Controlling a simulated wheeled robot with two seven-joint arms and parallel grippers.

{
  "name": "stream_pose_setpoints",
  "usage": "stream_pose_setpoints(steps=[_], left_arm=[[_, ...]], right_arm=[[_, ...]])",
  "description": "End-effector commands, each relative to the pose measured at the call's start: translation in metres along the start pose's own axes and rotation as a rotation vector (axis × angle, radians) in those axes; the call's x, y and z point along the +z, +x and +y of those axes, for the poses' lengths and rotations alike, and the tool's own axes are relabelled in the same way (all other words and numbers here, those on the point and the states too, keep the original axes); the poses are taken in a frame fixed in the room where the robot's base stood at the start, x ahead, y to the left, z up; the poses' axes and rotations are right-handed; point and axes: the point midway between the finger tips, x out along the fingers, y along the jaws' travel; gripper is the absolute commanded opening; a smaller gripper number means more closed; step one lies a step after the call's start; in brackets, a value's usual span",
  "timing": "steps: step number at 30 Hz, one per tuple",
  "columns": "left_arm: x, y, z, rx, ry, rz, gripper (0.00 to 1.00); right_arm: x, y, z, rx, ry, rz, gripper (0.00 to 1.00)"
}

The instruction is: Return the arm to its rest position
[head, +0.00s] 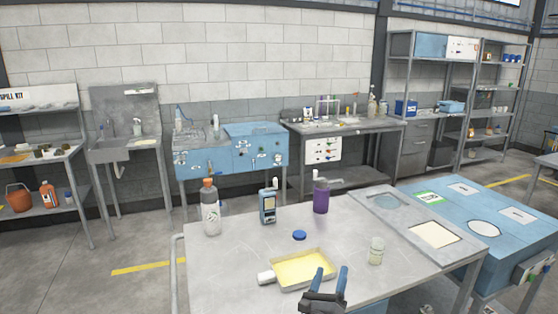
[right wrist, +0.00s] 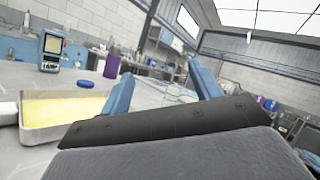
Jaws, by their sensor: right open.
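My right gripper (head: 329,283) is at the front edge of the grey worktable (head: 225,278) in the head view, its two blue fingers spread apart with nothing between them. In the right wrist view the open fingers (right wrist: 160,92) frame empty space and part of the far room. A metal tray (head: 277,284) with yellow content lies just left of the gripper, and it also shows at the left of the right wrist view (right wrist: 38,134). My left gripper does not show in either view.
On the table stand a clear bottle with an orange cap (head: 210,212), a blue handheld meter (head: 268,206), a purple bottle (head: 321,196), a blue cap (head: 299,235) and a small jar (head: 376,251). A blue bench (head: 510,238) adjoins at right. The table's left front is clear.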

Motion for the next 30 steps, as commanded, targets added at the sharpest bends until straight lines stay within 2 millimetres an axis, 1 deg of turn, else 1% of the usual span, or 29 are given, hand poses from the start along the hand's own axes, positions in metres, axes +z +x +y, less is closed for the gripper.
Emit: stream_pose_setpoints(steps=[3, 7, 10, 14, 17, 18, 20, 21, 23, 26, 27, 29, 30], left_arm=[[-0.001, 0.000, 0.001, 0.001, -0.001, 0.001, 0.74], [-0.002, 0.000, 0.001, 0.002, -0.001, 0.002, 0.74], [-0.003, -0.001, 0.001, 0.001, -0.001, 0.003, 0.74], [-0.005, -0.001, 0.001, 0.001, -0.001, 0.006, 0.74], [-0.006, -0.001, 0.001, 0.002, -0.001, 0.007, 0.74], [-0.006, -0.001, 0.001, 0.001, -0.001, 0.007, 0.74], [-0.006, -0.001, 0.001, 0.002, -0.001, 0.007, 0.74], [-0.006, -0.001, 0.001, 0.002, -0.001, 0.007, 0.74], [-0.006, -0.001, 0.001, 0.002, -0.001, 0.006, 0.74], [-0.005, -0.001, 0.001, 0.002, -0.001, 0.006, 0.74], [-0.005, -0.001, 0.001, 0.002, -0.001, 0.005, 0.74], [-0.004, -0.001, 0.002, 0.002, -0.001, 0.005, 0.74], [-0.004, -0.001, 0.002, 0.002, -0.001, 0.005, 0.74]], right_arm=[[0.015, -0.020, -0.001, 0.095, -0.186, -0.154, 0.63], [0.026, -0.047, 0.004, 0.205, -0.401, -0.318, 0.63], [0.029, -0.071, 0.011, 0.295, -0.571, -0.439, 0.63], [0.023, -0.107, 0.020, 0.421, -0.796, -0.587, 0.63], [0.012, -0.136, 0.025, 0.527, -0.968, -0.697, 0.63], [0.005, -0.149, 0.026, 0.573, -1.037, -0.739, 0.63], [-0.006, -0.167, 0.027, 0.642, -1.138, -0.800, 0.63], [-0.015, -0.180, 0.027, 0.692, -1.205, -0.841, 0.63], [-0.028, -0.199, 0.025, 0.769, -1.301, -0.900, 0.63], [-0.056, -0.230, 0.016, 0.908, -1.457, -0.993, 0.63], [-0.067, -0.243, 0.011, 0.968, -1.516, -1.029, 0.63], [-0.084, -0.261, 0.001, 1.062, -1.599, -1.080, 0.63], [-0.096, -0.274, -0.007, 1.126, -1.652, -1.113, 0.63]])
